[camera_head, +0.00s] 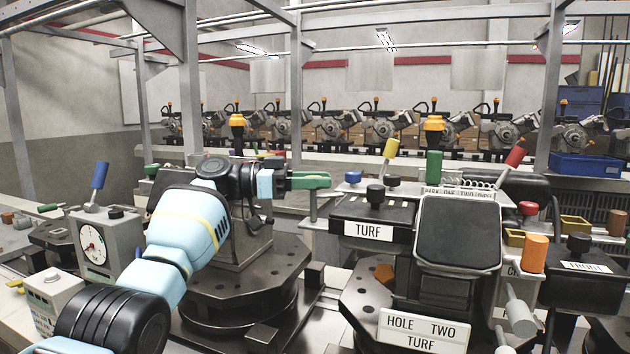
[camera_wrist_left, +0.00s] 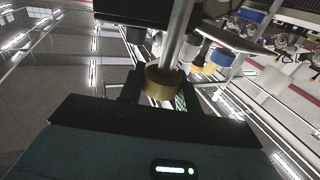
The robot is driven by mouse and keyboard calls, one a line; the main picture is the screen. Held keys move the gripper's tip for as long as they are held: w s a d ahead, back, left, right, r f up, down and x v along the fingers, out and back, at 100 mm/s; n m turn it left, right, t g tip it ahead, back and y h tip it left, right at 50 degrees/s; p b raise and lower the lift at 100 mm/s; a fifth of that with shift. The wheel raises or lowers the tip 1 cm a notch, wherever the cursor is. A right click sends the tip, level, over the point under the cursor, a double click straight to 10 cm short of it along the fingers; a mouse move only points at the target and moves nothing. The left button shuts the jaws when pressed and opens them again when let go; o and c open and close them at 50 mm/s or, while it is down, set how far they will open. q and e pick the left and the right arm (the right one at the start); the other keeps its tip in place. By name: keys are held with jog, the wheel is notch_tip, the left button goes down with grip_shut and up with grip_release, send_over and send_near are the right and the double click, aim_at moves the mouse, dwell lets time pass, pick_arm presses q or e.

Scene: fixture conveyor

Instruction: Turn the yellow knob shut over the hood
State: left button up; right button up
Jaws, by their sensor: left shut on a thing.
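My left arm (camera_head: 190,230) reaches in from the left, and its gripper (camera_head: 314,180) is at mid-picture, left of the TURF block. In the left wrist view the gripper is shut on a brownish-yellow knob (camera_wrist_left: 161,83) at the end of a metal rod (camera_wrist_left: 179,35). In the head view the fingers hide this knob; a grey post (camera_head: 313,206) shows below them. A rounded black cover (camera_head: 458,235), possibly the hood, sits right of the gripper. Another yellow knob (camera_head: 391,147) tops a tilted lever behind. My right gripper is not in view.
A TURF block (camera_head: 375,212) with black knobs stands close on the right. Blue, green, red and orange knobs crowd around it. A dark round turntable (camera_head: 240,275) lies below the arm. A gauge box (camera_head: 95,245) with a blue lever stands left.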

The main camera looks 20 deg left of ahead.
pick_arm(q)
jog(key=o, duration=1)
jog(key=shift+f, duration=0.1)
jog(key=shift+c, duration=0.2)
jog(key=b+v, duration=0.1)
jog(key=v, duration=0.6)
jog(key=shift+a, duration=0.15)
jog(key=shift+s, duration=0.1)
